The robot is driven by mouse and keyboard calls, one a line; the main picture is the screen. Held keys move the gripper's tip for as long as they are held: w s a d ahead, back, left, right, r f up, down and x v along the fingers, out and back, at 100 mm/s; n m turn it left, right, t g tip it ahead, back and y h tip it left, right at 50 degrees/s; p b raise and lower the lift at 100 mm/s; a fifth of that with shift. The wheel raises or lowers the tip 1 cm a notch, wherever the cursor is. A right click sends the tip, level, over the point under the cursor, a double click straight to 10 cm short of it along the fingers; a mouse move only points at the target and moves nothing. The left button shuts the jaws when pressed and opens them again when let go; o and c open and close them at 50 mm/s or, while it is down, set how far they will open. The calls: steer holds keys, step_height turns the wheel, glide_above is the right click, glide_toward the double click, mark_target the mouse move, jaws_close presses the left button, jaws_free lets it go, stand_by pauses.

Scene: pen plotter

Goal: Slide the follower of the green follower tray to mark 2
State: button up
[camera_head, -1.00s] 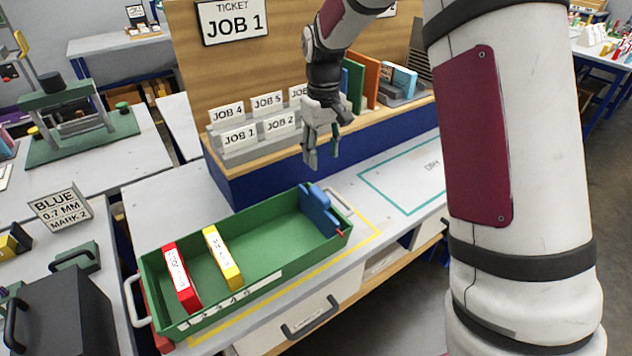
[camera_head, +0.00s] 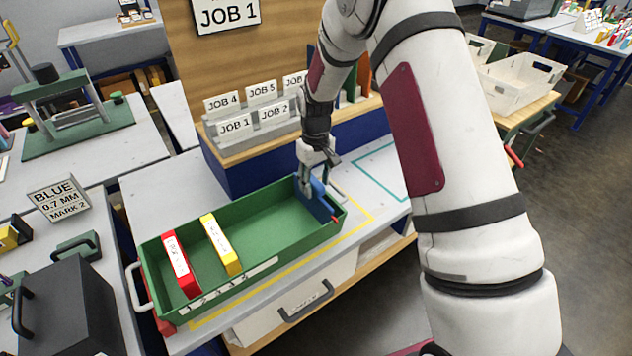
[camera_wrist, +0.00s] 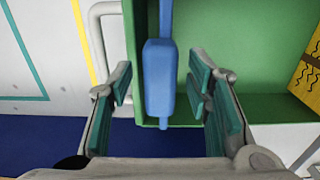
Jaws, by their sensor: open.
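The green follower tray (camera_head: 262,204) lies on the bench, with number marks on a white strip (camera_head: 234,286) along its front wall toward the left. Its blue follower (camera_head: 321,204) stands at the tray's right end. A red block (camera_head: 181,264) and a yellow block (camera_head: 221,245) stand across the tray at the left. My gripper (camera_head: 311,190) is over the follower at the tray's back right. In the wrist view my gripper (camera_wrist: 165,108) is open, with one finger on each side of the follower's blue grip (camera_wrist: 161,80); a gap shows on both sides.
A white handle (camera_wrist: 100,40) stands beside the tray's end, close to one finger. The ticket rack (camera_head: 250,120) stands on a blue-fronted ledge behind the tray. A sign reading BLUE 0.7 MM MARK 2 (camera_head: 59,200) stands at left. The tray between the yellow block and follower is empty.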

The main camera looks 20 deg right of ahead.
steer(key=shift+f, duration=0.2)
jaws_close()
steer(key=s+a, duration=0.3)
steer(key=a, duration=0.7)
steer(key=s+a, duration=0.4)
steer(key=a, duration=0.7)
steer(key=shift+a, duration=0.2)
jaws_free()
steer(key=shift+w+r, duration=0.1)
